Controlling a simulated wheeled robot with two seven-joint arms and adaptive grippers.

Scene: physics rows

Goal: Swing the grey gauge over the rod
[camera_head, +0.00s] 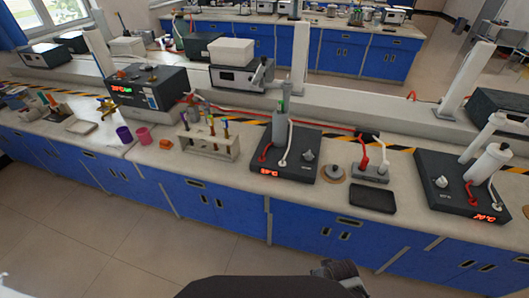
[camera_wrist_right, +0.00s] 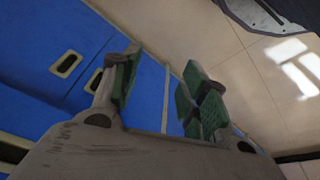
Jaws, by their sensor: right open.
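No part in the head view is clearly a gauge. A grey cylinder (camera_head: 280,127) stands upright on a black box with a red display (camera_head: 270,171), with a red and a white cable beside it. A thin pale upright (camera_head: 299,65) rises behind it, and I cannot tell whether it is the rod. My right gripper (camera_wrist_right: 160,88) is open and empty in the right wrist view, its green pads apart, with blue cabinet fronts and floor behind. It is well away from the bench-top things. My left gripper is not in view.
A test-tube rack (camera_head: 208,143), purple cup (camera_head: 124,134) and pink cup (camera_head: 143,134) stand left of the cylinder. Floor (camera_head: 130,240) lies clear before the bench.

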